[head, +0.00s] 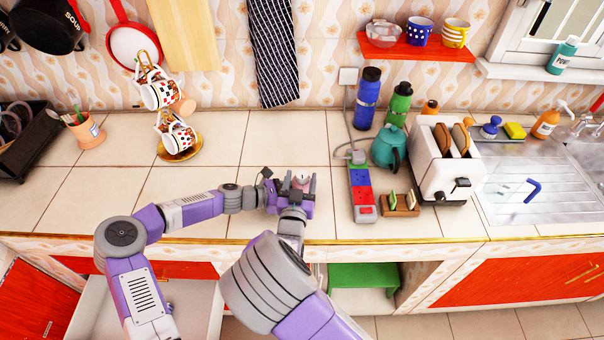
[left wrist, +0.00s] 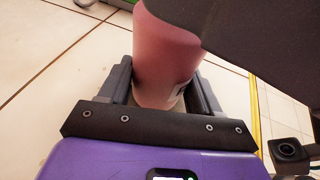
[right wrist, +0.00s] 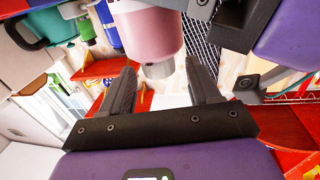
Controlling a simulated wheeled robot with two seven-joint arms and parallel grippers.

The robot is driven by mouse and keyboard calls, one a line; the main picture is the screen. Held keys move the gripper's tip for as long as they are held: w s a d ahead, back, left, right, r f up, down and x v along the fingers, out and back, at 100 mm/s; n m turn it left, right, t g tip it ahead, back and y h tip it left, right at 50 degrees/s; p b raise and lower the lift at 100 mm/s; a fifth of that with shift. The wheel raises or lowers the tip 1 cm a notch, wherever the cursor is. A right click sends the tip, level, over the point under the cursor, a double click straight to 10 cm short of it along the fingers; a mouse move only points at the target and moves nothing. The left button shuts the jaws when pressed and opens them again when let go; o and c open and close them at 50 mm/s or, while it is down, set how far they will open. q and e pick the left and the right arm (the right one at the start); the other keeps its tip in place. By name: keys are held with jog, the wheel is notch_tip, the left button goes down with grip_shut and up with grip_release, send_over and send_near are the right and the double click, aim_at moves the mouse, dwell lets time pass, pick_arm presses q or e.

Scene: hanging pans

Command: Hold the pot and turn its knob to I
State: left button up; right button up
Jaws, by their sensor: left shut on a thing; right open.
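The pot is a small pink cylinder (left wrist: 166,50); it also shows in the right wrist view (right wrist: 148,36), and only a little of it shows in the head view (head: 301,180). My left gripper (left wrist: 162,82) is shut on the pot, one finger on each side. The pot's grey knob (right wrist: 158,70) sticks out of its end in the right wrist view. My right gripper (right wrist: 160,74) is open, with its fingertips on either side of the knob and no clear contact. No mark on the knob can be read. A dark shape hides the pot's upper right in the left wrist view.
Right of the grippers on the tiled counter (head: 218,186) are a power strip (head: 362,189), a teal kettle (head: 390,150) and a toaster (head: 440,165). Cups hang on a stand (head: 178,150) at the left.

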jog(key=shift+w+d, duration=0.2)
jog(key=shift+w, duration=1.05)
jog(key=c, duration=1)
jog(key=shift+o, duration=0.2)
